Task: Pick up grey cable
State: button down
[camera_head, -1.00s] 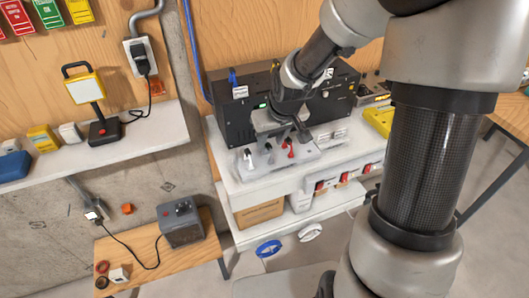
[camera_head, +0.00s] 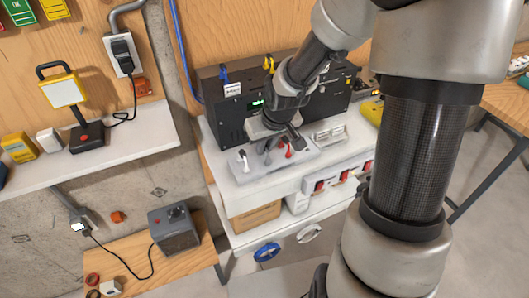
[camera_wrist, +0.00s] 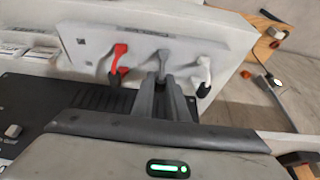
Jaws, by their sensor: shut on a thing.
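The grey cable (camera_wrist: 161,54) hangs at the middle of a pale rack plate in the wrist view, between a red cable (camera_wrist: 119,55) on the left and a white cable (camera_wrist: 204,70) on the right. My gripper (camera_wrist: 162,84) has its two fingers on either side of the grey cable's lower end and is shut on it. The fingers hide most of that lower end. In the head view my gripper (camera_head: 267,152) is at the plate, between the white and red cables, and the grey cable is largely hidden there.
The pale plate (camera_head: 262,176) sits on a white bench, in front of a black device (camera_head: 225,108). Power strips with red switches (camera_head: 343,176) line the bench front. A grey box (camera_head: 174,232) stands on a low wooden table to the left.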

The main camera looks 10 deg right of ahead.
notch_tip(320, 180, up, 10)
jog(key=shift+r+p, duration=0.1)
jog(key=shift+p, duration=0.85)
